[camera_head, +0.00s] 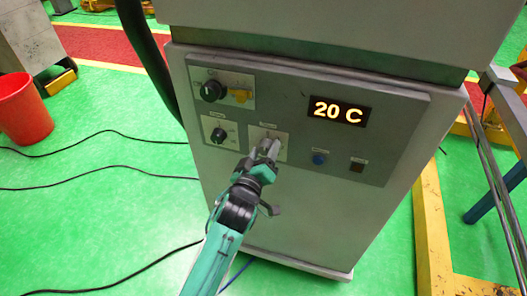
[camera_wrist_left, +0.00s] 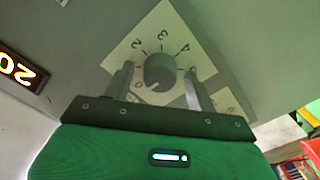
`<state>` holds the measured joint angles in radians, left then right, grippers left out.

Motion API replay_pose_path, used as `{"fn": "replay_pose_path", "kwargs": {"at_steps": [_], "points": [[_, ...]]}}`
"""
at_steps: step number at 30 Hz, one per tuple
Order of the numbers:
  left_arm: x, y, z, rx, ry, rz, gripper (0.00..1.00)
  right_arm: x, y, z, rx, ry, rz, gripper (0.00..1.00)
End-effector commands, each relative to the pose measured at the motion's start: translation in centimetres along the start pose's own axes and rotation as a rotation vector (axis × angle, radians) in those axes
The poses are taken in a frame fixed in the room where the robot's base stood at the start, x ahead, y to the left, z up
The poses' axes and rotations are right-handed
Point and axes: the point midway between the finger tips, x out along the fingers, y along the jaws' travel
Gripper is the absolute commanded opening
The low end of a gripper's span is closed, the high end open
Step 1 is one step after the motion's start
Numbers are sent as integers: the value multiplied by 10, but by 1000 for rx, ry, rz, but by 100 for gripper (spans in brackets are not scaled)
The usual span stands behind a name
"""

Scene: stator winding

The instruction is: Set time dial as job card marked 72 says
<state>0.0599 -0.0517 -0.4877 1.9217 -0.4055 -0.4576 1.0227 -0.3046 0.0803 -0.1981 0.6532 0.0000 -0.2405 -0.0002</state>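A grey control panel (camera_head: 350,148) on a pale cabinet carries the dials and a lit display (camera_head: 340,110) reading "20 C". My left gripper (camera_head: 268,148) is in front of the lower dial plate right of the small black dial and hides most of it. In the left wrist view, a round dark grey dial (camera_wrist_left: 159,71) sits on a white plate with the figures 2, 3 and 4 legible. My left gripper (camera_wrist_left: 159,84) is open there, one finger on each side of the dial, with gaps showing. The dial's pointer is not clear. No job card marked 72 is identifiable. My right gripper is out of view.
A large black knob with a yellow part (camera_head: 211,91) is at the panel's upper left, above a small black dial (camera_head: 218,135). A blue button (camera_head: 319,158) and a dark switch (camera_head: 357,165) are to the right. A red bucket (camera_head: 23,108) and black cables lie left.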

Motion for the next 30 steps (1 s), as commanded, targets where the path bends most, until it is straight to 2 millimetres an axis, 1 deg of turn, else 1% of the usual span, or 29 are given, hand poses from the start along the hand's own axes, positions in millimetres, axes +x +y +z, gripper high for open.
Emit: {"fn": "replay_pose_path", "kwargs": {"at_steps": [1, 2, 3, 5, 6, 7, 14, 20, 25, 30], "points": [[0, 0, 0, 0, 0, 0, 49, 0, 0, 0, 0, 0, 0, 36], [0, 0, 0, 0, 0, 0, 44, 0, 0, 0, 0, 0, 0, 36], [0, 0, 0, 0, 0, 0, 36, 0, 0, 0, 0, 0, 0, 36], [0, 0, 0, 0, 0, 0, 24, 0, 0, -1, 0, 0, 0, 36], [0, 0, 0, 0, 0, 0, 16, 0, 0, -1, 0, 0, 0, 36], [0, 0, 0, 0, 0, 0, 13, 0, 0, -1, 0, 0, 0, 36], [0, 0, 0, 14, 0, 0, 13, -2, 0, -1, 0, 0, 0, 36], [0, 1, -1, 87, -1, -1, 13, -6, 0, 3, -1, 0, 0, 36], [0, 2, -2, 209, 0, -1, 13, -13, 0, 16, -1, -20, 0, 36], [0, 2, -3, 365, 0, -2, 13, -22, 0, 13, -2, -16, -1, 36]]}}
